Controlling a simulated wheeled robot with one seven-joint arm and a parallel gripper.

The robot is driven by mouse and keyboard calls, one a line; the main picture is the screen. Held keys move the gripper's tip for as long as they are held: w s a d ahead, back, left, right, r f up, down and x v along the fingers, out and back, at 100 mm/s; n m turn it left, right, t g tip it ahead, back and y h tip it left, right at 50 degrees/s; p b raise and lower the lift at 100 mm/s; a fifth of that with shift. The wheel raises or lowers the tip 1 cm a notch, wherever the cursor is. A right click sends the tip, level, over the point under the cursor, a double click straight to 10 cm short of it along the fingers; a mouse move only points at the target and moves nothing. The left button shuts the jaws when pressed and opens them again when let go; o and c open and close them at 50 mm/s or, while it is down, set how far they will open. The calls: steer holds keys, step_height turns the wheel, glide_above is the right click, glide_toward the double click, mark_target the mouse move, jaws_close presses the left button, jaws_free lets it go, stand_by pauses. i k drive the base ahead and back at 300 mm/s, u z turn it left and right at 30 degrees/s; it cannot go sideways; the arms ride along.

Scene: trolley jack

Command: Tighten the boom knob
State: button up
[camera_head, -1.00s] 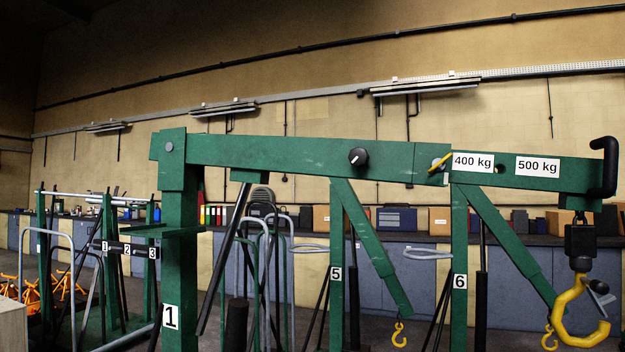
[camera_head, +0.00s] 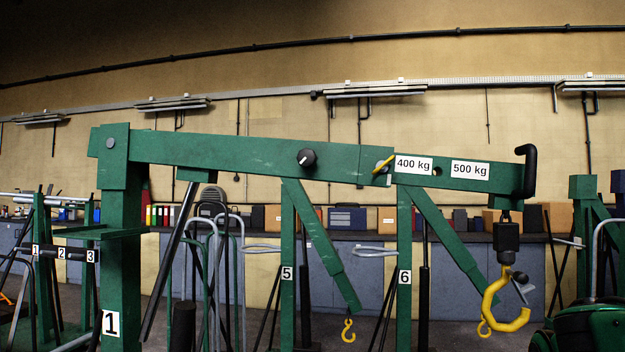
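The boom knob (camera_head: 307,158) is a round black knob with a white mark, on the side of the green boom (camera_head: 230,151) of the crane numbered 1. The boom runs across the picture from its post (camera_head: 120,240) at left to a black handle (camera_head: 530,171) at right. A yellow-ended pin (camera_head: 384,164) sits on the boom right of the knob, beside the labels 400 kg (camera_head: 413,164) and 500 kg (camera_head: 470,170). A yellow hook (camera_head: 507,305) hangs from the boom's right end. Whether the knob is tight cannot be told. My gripper is not in view.
Other green cranes stand behind, numbered 5 (camera_head: 287,273) and 6 (camera_head: 404,277). Grey hand trucks (camera_head: 230,225) stand behind the boom. A bench with boxes and binders runs along the back wall. A green machine (camera_head: 590,325) stands at the lower right.

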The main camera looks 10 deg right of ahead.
mark_target(307, 158)
steer(key=u, duration=0.45)
steer(key=k, duration=1)
steer(key=u, duration=0.9)
steer(key=i, duration=1)
steer(key=z, duration=0.75)
steer(key=i, duration=0.3)
steer(key=z, duration=0.3)
